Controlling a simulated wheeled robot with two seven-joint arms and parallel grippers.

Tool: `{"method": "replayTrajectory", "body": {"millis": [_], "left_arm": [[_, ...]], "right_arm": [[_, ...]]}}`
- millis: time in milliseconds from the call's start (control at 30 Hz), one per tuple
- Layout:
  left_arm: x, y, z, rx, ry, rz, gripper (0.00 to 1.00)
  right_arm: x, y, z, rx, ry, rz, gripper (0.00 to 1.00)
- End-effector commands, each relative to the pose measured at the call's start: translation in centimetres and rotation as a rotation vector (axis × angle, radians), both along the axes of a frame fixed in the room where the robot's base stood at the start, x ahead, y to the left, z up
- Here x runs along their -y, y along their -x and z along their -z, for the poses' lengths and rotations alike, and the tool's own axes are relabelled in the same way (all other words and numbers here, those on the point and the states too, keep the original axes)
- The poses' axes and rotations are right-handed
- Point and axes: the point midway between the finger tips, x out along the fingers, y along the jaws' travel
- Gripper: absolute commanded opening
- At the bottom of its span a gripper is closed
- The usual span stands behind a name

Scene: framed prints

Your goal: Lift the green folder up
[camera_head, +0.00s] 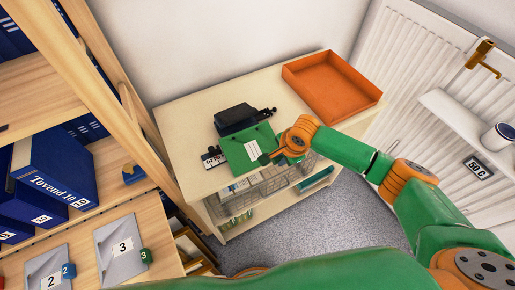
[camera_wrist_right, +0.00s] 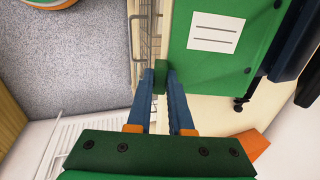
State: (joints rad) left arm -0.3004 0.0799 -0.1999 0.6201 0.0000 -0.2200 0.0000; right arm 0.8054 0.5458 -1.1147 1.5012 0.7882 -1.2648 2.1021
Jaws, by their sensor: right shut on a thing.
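The green folder (camera_head: 247,150) with a white label lies on top of the pale cabinet, against a dark object. In the wrist view the folder (camera_wrist_right: 256,50) fills the upper right, with its label in sight. My right gripper (camera_head: 270,157) is at the folder's right edge. In the wrist view its two blue fingers (camera_wrist_right: 160,75) are shut on a small green piece at the folder's edge. My left gripper is not in view.
An orange tray (camera_head: 331,85) stands at the back right of the cabinet top (camera_head: 180,125). A black device (camera_head: 240,117) is behind the folder. A wire basket (camera_head: 275,180) sits below the front edge. Shelves with blue binders (camera_head: 52,170) stand at the left.

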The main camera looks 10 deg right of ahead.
Motion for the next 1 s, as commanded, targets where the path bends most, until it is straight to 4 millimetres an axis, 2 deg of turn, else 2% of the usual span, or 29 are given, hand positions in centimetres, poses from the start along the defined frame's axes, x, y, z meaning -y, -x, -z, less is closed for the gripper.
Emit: {"method": "replayTrajectory", "body": {"millis": [200, 267, 367, 600, 700, 800, 1000], "left_arm": [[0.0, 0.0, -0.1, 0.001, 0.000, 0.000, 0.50], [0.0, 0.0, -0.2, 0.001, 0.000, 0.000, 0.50], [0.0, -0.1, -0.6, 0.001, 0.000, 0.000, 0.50], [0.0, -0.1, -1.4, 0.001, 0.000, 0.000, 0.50], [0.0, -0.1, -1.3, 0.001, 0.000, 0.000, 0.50], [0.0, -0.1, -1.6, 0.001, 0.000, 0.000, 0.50], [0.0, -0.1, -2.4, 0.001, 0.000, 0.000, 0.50]], "right_arm": [[0.0, -0.1, -0.6, 0.002, -0.002, 0.001, 0.00], [-0.1, -0.1, -1.3, 0.001, -0.003, 0.000, 0.00], [-0.1, 0.0, -3.7, 0.004, -0.003, -0.002, 0.00], [-1.7, 5.0, -9.7, 0.006, -0.004, -0.006, 0.00], [-2.8, 8.3, -10.8, 0.000, -0.004, -0.007, 0.00], [-3.6, 10.7, -11.9, 0.000, -0.005, -0.005, 0.00], [-4.3, 13.1, -13.1, 0.000, -0.002, -0.001, 0.00]]}}
